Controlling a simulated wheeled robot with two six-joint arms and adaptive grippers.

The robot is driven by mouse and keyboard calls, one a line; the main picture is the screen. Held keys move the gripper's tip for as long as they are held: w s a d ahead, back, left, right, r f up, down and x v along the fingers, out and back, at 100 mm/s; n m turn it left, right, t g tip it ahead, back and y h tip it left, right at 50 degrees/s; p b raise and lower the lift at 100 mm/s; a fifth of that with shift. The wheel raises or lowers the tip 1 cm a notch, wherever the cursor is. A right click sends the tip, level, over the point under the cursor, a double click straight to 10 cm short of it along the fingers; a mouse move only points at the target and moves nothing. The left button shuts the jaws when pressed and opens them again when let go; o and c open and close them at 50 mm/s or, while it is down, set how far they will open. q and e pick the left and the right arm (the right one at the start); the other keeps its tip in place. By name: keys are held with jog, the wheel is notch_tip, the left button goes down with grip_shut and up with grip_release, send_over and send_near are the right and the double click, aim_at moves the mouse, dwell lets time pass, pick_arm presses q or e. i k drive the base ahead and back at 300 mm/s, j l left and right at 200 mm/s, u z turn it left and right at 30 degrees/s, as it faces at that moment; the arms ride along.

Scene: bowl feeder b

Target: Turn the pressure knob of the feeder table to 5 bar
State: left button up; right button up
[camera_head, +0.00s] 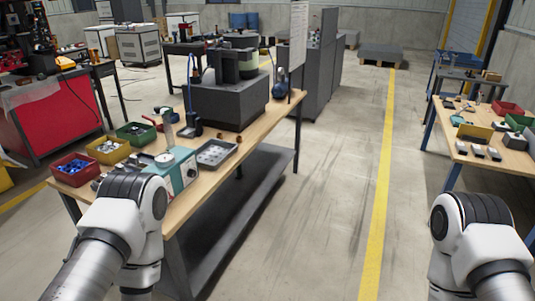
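The feeder table (232,163) stands at the left with a light wooden top. A dark block with the bowl feeder (237,64) sits toward its far end. Near its front edge is a teal box (178,160) with a round gauge (164,159) on top and a small round dial or knob (192,173) on its front face. The gauge reading and the knob setting are too small to read. My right arm is at the lower right. Neither gripper shows.
Red (75,168), yellow (107,150) and green (137,132) bins and a grey tray (216,153) sit around the teal box. Another bench (490,151) stands at the right. The floor (318,190) between the benches is clear.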

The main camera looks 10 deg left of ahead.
aim_at(192, 173)
jog(key=i+l+z, duration=0.2)
jog(key=i, duration=0.7)
jog(key=i+l+z, duration=0.2)
jog(key=i, duration=0.7)
jog(key=i+u, duration=0.35)
jog(key=u, duration=0.15)
jog(key=i+l+u, duration=0.3)
jog(key=u, duration=0.2)
jog(key=i+l+u, duration=0.55)
jog(key=l+u, duration=0.2)
jog(key=u, duration=0.2)
